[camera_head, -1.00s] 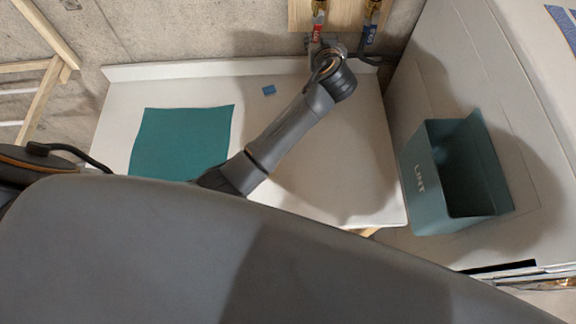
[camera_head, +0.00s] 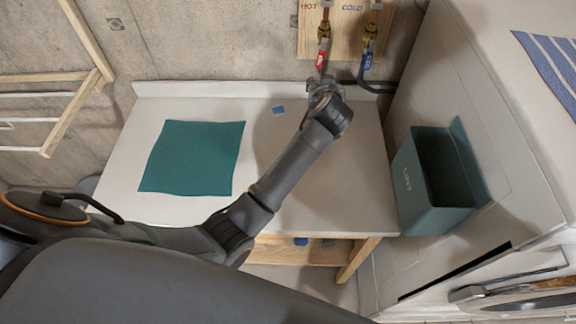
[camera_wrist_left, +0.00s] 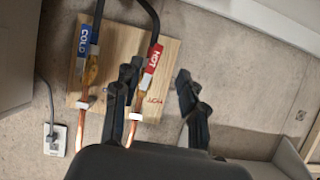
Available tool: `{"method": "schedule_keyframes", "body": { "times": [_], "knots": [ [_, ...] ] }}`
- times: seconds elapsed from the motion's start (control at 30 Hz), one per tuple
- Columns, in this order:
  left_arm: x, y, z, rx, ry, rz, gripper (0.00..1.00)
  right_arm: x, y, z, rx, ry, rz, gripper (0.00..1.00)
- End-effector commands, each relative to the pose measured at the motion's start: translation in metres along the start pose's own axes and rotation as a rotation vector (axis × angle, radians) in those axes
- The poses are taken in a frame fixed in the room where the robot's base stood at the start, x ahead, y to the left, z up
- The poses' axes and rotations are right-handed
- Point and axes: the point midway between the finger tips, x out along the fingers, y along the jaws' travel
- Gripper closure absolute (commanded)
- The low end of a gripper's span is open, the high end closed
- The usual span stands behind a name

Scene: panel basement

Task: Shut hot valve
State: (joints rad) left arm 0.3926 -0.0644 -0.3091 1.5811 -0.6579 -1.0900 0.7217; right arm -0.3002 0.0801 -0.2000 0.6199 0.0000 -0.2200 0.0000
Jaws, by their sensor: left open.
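The hot valve has a red lever (camera_head: 321,60) below its brass body (camera_head: 324,34) on the wooden wall panel. The lever points down, roughly in line with the copper pipe. In the wrist view the red HOT lever (camera_wrist_left: 153,58) shows between my finger tips, closer to the left finger. My left gripper (camera_head: 322,86) is just below the lever in the head view. It also shows in the wrist view (camera_wrist_left: 157,78), with fingers spread apart and nothing gripped. Whether a finger touches the valve cannot be told. My right gripper is out of view.
The cold valve with its blue lever (camera_head: 367,61) is close beside, right in the head view. A white counter (camera_head: 290,180) below bears a teal cloth (camera_head: 192,158) and a small blue piece (camera_head: 279,110).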

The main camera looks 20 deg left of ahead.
Motion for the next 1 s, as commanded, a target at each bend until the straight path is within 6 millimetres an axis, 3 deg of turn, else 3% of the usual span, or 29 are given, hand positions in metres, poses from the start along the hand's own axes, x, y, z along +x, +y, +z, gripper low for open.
{"method": "schedule_keyframes", "body": {
  "times": [0.47, 1.0],
  "knots": [
    [-0.011, -0.029, 0.081, 0.060, -0.151, 0.014, 0.58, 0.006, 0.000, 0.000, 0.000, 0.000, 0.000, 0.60],
    [-0.040, -0.065, 0.172, 0.143, -0.332, 0.055, 0.58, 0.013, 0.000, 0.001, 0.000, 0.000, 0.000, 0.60]
  ]
}}
